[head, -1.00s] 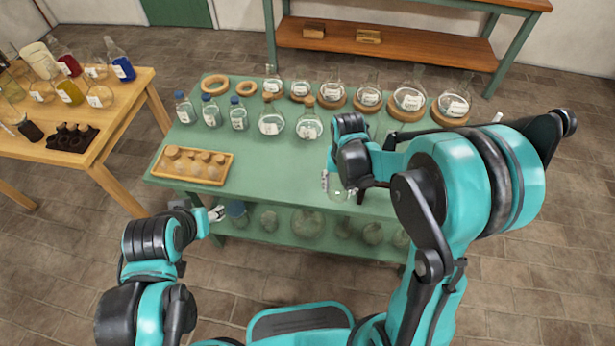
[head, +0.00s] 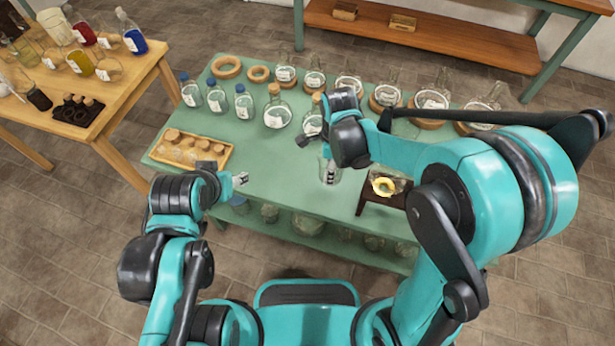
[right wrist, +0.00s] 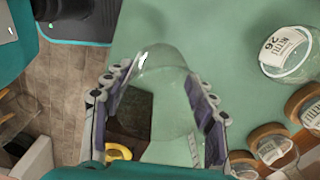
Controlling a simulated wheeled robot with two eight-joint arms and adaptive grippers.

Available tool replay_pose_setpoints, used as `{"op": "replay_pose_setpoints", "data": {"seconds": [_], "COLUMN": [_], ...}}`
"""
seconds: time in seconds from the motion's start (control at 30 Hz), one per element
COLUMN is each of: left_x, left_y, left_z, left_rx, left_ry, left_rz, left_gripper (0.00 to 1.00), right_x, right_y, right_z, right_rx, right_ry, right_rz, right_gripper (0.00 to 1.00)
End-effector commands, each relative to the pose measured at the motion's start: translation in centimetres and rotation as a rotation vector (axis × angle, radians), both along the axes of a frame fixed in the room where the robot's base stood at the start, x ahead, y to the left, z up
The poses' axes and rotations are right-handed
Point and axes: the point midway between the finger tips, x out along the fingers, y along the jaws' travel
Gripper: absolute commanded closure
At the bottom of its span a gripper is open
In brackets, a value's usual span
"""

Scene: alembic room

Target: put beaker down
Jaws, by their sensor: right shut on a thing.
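My right gripper (head: 331,173) is over the front middle of the green table (head: 270,170). It is shut on a clear glass beaker (right wrist: 160,62), which sits between its two fingers in the right wrist view. In the head view the beaker is mostly hidden by the gripper, and I cannot tell whether its base touches the table. My left gripper (head: 240,180) is near the table's front left edge, with nothing seen in it. Its fingers are too small to tell whether they are open.
A dark stand (head: 366,198) with a yellow ring (head: 383,187) is right of the beaker. A wooden tray (head: 224,161) with corked bottles lies at the left. Labelled flasks, several on cork rings, line the back. The table between tray and beaker is clear.

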Motion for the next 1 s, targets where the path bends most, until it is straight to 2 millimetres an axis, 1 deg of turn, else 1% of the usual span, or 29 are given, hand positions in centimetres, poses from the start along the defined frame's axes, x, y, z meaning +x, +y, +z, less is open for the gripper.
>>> {"op": "replay_pose_setpoints", "data": {"seconds": [0.03, 0.1, 0.2, 0.33, 0.47, 0.53, 0.73, 0.8, 1.0], "left_x": [0.0, 0.0, 0.0, 0.0, 0.0, 0.0, 0.0, 0.0, 0.0], "left_y": [0.0, 0.0, 0.0, 0.0, 0.0, 0.0, 0.0, 0.0, 0.0], "left_z": [-0.9, -1.4, -2.0, -2.4, -2.6, -2.9, -4.4, -4.4, -4.2], "left_rx": [0.000, 0.000, 0.000, 0.000, 0.000, 0.000, 0.000, 0.000, 0.000], "left_ry": [0.000, 0.000, 0.000, 0.000, 0.000, 0.000, 0.000, 0.000, 0.000], "left_rz": [0.000, 0.000, 0.000, 0.000, 0.000, 0.000, 0.000, 0.000, 0.000], "left_gripper": [0.47, 0.47, 0.47, 0.47, 0.47, 0.47, 0.47, 0.47, 0.47], "right_x": [0.4, 0.9, 1.5, 2.1, 2.2, 2.2, 2.2, 2.2, 2.2], "right_y": [1.4, 3.0, 4.9, 6.4, 6.9, 7.0, 6.9, 6.9, 6.9], "right_z": [-1.2, -2.2, -3.4, -4.2, -4.6, -5.3, -8.3, -8.6, -8.4], "right_rx": [0.000, 0.000, 0.000, 0.000, 0.000, 0.000, 0.000, 0.000, 0.000], "right_ry": [0.000, 0.000, 0.000, 0.000, 0.000, 0.000, 0.000, 0.000, 0.000], "right_rz": [0.006, 0.006, 0.005, 0.003, 0.002, 0.001, 0.002, 0.002, 0.002], "right_gripper": [0.78, 0.78, 0.78, 0.78, 0.78, 0.78, 0.78, 0.78, 0.78]}}
